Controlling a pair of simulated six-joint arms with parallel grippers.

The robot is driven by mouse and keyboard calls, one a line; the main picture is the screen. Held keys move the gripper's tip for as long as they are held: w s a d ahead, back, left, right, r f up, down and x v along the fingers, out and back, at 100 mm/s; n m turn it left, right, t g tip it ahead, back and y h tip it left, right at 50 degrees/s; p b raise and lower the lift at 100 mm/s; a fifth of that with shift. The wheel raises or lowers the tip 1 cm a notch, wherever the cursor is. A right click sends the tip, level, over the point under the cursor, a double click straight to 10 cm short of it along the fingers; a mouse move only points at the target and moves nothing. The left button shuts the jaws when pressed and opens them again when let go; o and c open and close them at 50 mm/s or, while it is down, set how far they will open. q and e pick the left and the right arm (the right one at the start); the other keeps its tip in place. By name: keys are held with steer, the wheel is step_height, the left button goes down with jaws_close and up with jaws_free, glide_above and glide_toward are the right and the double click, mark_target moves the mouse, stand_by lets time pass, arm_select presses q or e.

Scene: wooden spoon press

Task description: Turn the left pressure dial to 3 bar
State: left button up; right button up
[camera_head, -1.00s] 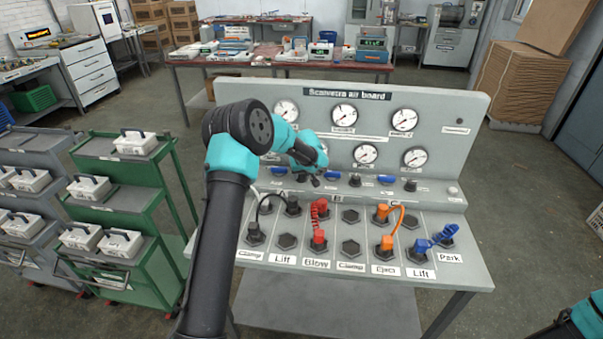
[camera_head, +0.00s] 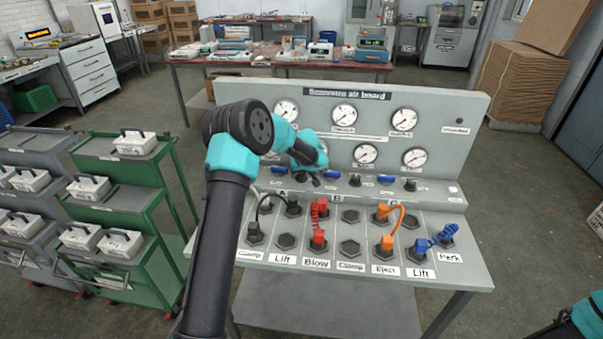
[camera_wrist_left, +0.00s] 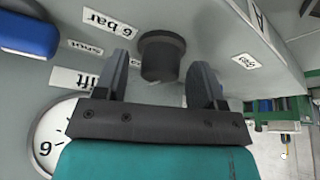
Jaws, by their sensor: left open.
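The grey air board (camera_head: 470,115) stands in front of me with several round gauges and a row of knobs. My left gripper (camera_head: 315,180) is at the left part of the knob row, and the left dial is hidden behind it in the head view. In the left wrist view a dark round dial knob (camera_wrist_left: 160,55) sits between the two fingertips of the open left gripper (camera_wrist_left: 160,82). A gap shows on each side of the knob. A "6 bar" label (camera_wrist_left: 103,22) is beside the knob. No pointer mark on the knob can be made out. My right gripper is out of view.
Other dark knobs (camera_head: 355,180) and blue parts (camera_head: 386,180) are along the same row. A gauge (camera_wrist_left: 55,135) is close to my left gripper. Black, red (camera_head: 318,235), orange (camera_head: 398,212) and blue hoses (camera_head: 430,242) are plugged into the lower panel. A green cart (camera_head: 120,190) stands at the left.

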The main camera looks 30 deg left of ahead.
arm_select(q)
steer(key=v, duration=1.7)
steer(key=shift+s+d+r, duration=0.1)
steer(key=shift+s, duration=0.05)
